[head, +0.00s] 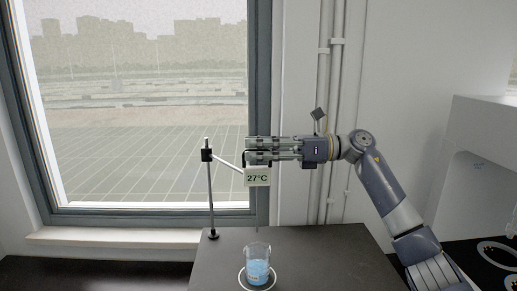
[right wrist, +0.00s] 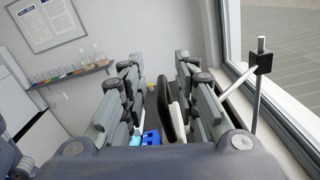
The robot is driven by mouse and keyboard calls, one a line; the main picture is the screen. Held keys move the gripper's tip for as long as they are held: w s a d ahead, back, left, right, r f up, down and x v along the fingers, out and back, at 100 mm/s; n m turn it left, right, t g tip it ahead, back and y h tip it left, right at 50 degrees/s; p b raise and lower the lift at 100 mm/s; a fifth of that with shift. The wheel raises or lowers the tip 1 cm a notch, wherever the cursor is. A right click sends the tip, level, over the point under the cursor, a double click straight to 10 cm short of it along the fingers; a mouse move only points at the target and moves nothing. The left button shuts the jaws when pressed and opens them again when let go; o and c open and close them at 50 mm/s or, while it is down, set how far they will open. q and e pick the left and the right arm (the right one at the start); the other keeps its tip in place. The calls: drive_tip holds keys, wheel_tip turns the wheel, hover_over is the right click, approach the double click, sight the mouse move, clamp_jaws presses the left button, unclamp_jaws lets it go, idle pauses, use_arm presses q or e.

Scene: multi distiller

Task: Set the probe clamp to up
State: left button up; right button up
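A thin upright stand (head: 210,195) with a black joint (head: 207,155) stands on the dark bench. A slanting white arm (head: 228,162) leads from it to the probe, whose display (head: 258,177) reads 27°C. The probe's thin tip hangs above a beaker (head: 257,265) of blue liquid. My right gripper (head: 256,150) reaches in from the right at the probe's top, just above the display. In the right wrist view, a dark handle (right wrist: 166,110) lies between its fingers (right wrist: 162,88), near the right-hand finger, with a gap to the left-hand one. My left gripper is not in view.
The dark bench top (head: 320,250) is clear right of the beaker. A large window (head: 140,110) is behind the stand. White equipment (head: 480,170) stands at the right. The right wrist view shows a shelf (right wrist: 70,78) with glassware.

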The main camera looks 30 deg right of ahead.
drive_tip(key=shift+s+d+f, duration=0.1)
drive_tip(key=shift+s+d, duration=0.05)
drive_tip(key=shift+d, duration=0.4)
drive_tip(key=v, duration=1.1)
drive_tip(key=shift+s+a, duration=0.1)
